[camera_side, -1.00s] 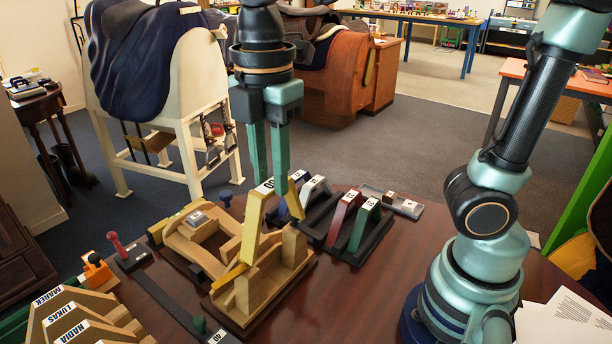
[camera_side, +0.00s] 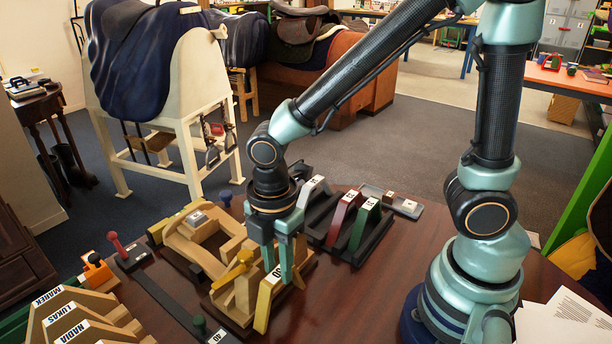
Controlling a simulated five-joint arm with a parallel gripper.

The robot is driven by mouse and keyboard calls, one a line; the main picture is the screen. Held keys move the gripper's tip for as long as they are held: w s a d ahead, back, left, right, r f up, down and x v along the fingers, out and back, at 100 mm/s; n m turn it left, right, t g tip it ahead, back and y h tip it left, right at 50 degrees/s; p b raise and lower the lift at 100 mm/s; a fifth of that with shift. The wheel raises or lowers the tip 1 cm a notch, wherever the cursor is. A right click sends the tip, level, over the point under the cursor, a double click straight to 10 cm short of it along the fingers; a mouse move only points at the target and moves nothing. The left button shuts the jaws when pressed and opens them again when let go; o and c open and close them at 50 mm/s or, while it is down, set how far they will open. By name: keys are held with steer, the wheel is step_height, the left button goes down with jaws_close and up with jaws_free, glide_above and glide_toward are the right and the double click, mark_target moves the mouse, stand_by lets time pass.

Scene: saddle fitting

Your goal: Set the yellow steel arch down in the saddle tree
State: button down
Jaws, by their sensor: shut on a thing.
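The yellow steel arch (camera_side: 265,304) bears a "40" label near its top. My gripper (camera_side: 288,278) points down and is shut on the arch near that label. The arch hangs at the front right side of the wooden saddle tree (camera_side: 244,296), with its visible leg slanting down past the edge of the tree's base. I cannot tell whether it touches the tree or the table. The arch's other leg is hidden behind my gripper. My gripper and the arch cover part of the tree's right side.
A dark rack with a red arch (camera_side: 343,218) and a green arch (camera_side: 364,226) stands behind and right. Another wooden tree part (camera_side: 194,244) lies behind left. Name-labelled wooden pieces (camera_side: 82,322) stand front left. The table (camera_side: 350,300) right of the tree is clear.

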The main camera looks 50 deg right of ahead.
steer(key=shift+f, duration=0.95)
steer(key=c, duration=0.7)
jaws_free()
steer(key=shift+f, duration=0.15)
steer(key=shift+o, duration=0.2)
step_height(320, 180, up, 12)
steer(key=w+d+r+m+t, duration=0.1)
steer(key=d+r+m+t, duration=0.1)
steer(key=d+m, duration=0.4)
steer(key=shift+w+d+r+m+t+y, duration=0.25)
steer(key=shift+d+r+m+t+y, duration=0.1)
steer(key=shift+m, duration=0.75)
steer(key=shift+o, duration=0.5)
steer(key=d+r+m+t, duration=0.1)
steer(key=d+m+t, duration=0.2)
steer(key=d+m, duration=0.4)
steer(key=m, duration=0.2)
steer(key=shift+d+r+m, duration=0.2)
steer(key=shift+r+m, duration=0.2)
